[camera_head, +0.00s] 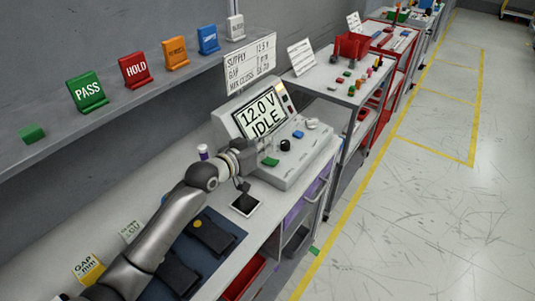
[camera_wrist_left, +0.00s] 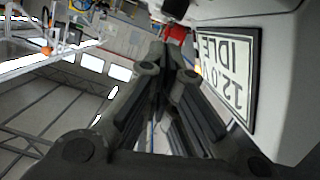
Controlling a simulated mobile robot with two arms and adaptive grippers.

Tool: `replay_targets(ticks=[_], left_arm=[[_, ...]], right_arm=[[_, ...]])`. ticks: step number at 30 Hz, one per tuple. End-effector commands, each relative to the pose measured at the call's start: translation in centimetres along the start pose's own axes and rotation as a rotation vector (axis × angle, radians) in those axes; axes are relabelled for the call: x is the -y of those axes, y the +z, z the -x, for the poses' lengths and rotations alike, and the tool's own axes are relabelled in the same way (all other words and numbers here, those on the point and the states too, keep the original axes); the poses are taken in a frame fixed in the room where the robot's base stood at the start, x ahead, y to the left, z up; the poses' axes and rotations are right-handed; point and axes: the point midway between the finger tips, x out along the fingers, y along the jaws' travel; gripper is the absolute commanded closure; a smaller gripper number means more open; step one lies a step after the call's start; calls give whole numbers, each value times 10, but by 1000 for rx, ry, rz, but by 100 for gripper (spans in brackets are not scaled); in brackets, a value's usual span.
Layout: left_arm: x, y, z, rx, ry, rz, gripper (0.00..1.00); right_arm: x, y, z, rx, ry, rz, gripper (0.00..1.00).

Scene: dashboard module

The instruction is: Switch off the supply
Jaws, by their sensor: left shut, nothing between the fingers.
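The supply unit (camera_head: 300,163) is a pale grey console on the bench, with a tilted screen (camera_head: 260,115) reading "12.0 V IDLE". Its sloped panel carries a green button (camera_head: 270,161), a black knob (camera_head: 285,145), a blue button (camera_head: 298,134) and a pale grey knob (camera_head: 312,124). My left gripper (camera_head: 262,148) is just in front of the screen, above the left end of the panel; contact cannot be told. In the left wrist view the gripper (camera_wrist_left: 172,48) is shut and empty, with the screen (camera_wrist_left: 228,72) close at its right. My right gripper is not in view.
A dark mat (camera_head: 232,232) with black parts and a white-edged dark tile (camera_head: 245,204) lie on the near bench. A purple-capped bottle (camera_head: 203,152) stands left of the supply. Coloured signs line the wall shelf (camera_head: 135,105). The floor aisle (camera_head: 400,220) at right is clear.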

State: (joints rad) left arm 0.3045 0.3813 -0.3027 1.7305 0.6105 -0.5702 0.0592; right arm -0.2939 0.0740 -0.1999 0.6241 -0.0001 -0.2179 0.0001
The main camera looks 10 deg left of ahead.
Motion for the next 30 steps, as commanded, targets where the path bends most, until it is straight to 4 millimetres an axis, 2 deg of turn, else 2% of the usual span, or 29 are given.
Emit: replay_targets(ticks=[4, 9, 22, 30], left_arm=[[0, 22, -7, 4, -1, 2, 100], [0, 36, -10, 1, -1, 0, 100], [0, 40, -11, 0, -2, -4, 100], [-4, 49, -13, 2, -33, -129, 100]], right_arm=[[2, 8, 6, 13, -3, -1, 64], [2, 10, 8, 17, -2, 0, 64], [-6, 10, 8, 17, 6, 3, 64], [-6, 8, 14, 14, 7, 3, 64]])
